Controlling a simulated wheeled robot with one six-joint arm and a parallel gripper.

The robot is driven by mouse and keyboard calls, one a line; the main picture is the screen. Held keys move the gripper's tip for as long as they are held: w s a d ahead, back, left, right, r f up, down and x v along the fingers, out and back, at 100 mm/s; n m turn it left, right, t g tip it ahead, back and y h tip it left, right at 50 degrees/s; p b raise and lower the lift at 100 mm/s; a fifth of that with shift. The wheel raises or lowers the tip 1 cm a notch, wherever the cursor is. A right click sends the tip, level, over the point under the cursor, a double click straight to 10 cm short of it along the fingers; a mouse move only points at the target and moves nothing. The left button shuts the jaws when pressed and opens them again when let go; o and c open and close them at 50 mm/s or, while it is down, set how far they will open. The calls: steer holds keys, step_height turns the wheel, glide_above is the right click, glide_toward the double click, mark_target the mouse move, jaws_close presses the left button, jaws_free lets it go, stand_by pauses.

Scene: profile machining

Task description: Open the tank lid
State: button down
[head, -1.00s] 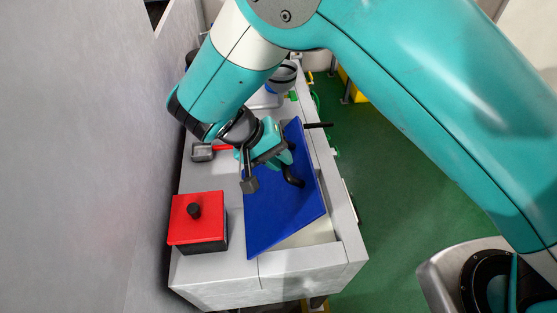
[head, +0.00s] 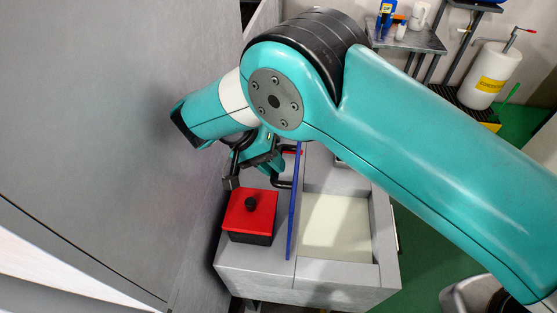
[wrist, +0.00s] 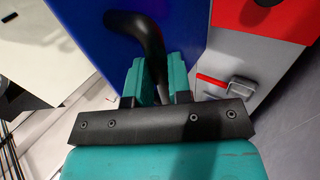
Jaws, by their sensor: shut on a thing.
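The blue tank lid (head: 294,215) stands nearly upright and shows as a thin edge in the head view. In the wrist view the lid (wrist: 100,30) shows its broad blue face. The tank (head: 338,228) lies uncovered to its right, with a pale surface inside. A bent black handle (wrist: 148,35) is fixed to the lid. My gripper (wrist: 159,75) is shut on this handle. In the head view my gripper (head: 268,163) is to the left of the lid, partly hidden by my arm.
A black box with a red cover (head: 250,212) and black knob stands close left of the lid. A grey wall (head: 120,120) rises on the left. In the wrist view a small grey item with a red handle (wrist: 242,88) lies on the grey top.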

steer(key=shift+d+f, duration=0.1)
steer(key=shift+f, duration=0.35)
steer(key=c, duration=1.1)
jaws_free()
steer(key=shift+w, duration=0.15)
steer(key=shift+o, duration=0.2)
steer(key=shift+r, duration=0.1)
steer(key=shift+r, duration=0.1)
